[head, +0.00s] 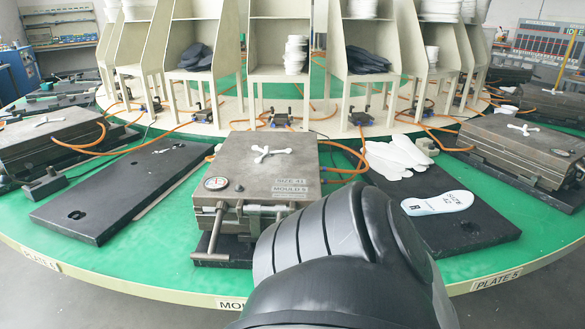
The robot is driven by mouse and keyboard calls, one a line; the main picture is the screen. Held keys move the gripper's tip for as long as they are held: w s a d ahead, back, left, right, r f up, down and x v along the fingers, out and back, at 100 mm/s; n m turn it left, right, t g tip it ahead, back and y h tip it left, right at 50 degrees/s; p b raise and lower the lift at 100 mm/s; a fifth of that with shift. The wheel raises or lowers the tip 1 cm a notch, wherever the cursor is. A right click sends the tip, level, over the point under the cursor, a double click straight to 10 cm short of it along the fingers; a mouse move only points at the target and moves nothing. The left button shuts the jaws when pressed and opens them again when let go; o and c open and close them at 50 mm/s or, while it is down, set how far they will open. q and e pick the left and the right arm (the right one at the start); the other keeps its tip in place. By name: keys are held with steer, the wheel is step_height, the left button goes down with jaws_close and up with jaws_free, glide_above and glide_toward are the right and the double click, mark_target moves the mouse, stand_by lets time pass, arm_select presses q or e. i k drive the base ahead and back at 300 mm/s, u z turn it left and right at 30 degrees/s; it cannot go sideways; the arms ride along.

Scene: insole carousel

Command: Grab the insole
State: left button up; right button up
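A pale blue-white insole (437,203) with printed lettering and an "R" lies flat near the front edge of the black board on the right. Several white insole-shaped pieces (396,157) lie overlapping at the back of the same board (471,232). A large dark arm link of mine fills the bottom centre, in front of the mould and beside the board's left side. Neither of my grippers is in view, and nothing shows what they hold.
A closed metal mould (262,163) with a gauge and front handles stands at the centre of the green round table (150,260). Another mould (527,147) stands right. Orange hoses and shelved bins (281,88) stand behind.

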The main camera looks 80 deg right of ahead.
mark_target(455, 200)
steer(key=k, duration=1.35)
steer(key=z, duration=0.2)
